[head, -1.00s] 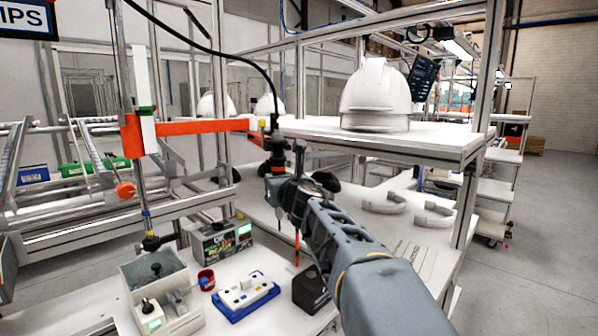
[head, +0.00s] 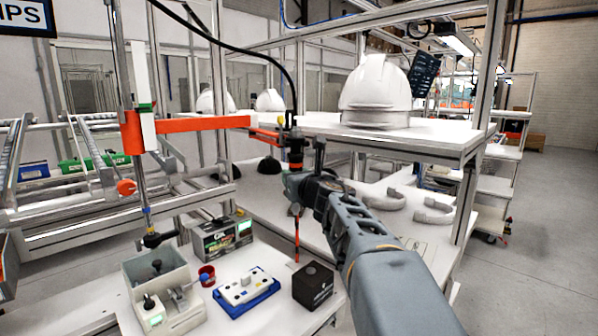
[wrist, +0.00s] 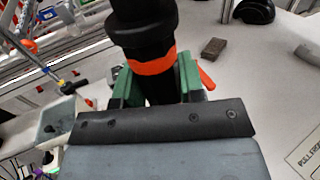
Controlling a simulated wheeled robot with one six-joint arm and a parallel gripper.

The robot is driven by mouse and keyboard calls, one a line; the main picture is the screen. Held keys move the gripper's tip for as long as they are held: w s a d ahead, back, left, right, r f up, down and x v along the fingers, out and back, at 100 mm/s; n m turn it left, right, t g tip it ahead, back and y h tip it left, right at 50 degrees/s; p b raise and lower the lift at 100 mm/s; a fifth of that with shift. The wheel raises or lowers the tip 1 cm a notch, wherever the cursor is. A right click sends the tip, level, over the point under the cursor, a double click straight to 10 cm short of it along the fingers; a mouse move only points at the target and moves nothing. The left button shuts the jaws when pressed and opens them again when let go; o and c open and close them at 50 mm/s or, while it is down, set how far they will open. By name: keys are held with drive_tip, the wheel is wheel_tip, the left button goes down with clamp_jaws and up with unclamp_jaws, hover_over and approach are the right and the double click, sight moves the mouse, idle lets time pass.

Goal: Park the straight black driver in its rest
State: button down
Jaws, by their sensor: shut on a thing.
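The straight black driver (head: 293,150) with an orange ring stands upright in my gripper (head: 296,184), its black cable rising from the top. In the wrist view the driver (wrist: 145,28) fills the top centre, and the green fingers of my gripper (wrist: 160,85) are shut on its body just below the ring. A thin red-orange piece hangs below the gripper in the head view. A black box (head: 313,284) stands on the bench below and slightly right of the gripper. I cannot tell whether this box is the driver's rest. The driver is held well above the bench.
Left of the box are a blue-based white fixture (head: 246,291), a red cup (head: 207,276), a grey bin (head: 148,272) and a boxed device (head: 222,238). An orange arm (head: 190,122) reaches toward the driver. A shelf with a white helmet shell (head: 376,92) stands behind right.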

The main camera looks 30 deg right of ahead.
drive_tip(key=w+d, duration=0.3)
drive_tip(key=w, duration=0.2)
drive_tip(key=shift+w+d+p, duration=0.2)
drive_tip(key=shift+d+p, duration=0.1)
idle(0.5)
unclamp_jaws()
idle(0.6)
drive_tip(key=s+b, duration=0.1)
drive_tip(key=s, duration=1)
drive_tip(key=shift+a+b, duration=0.35)
idle(0.4)
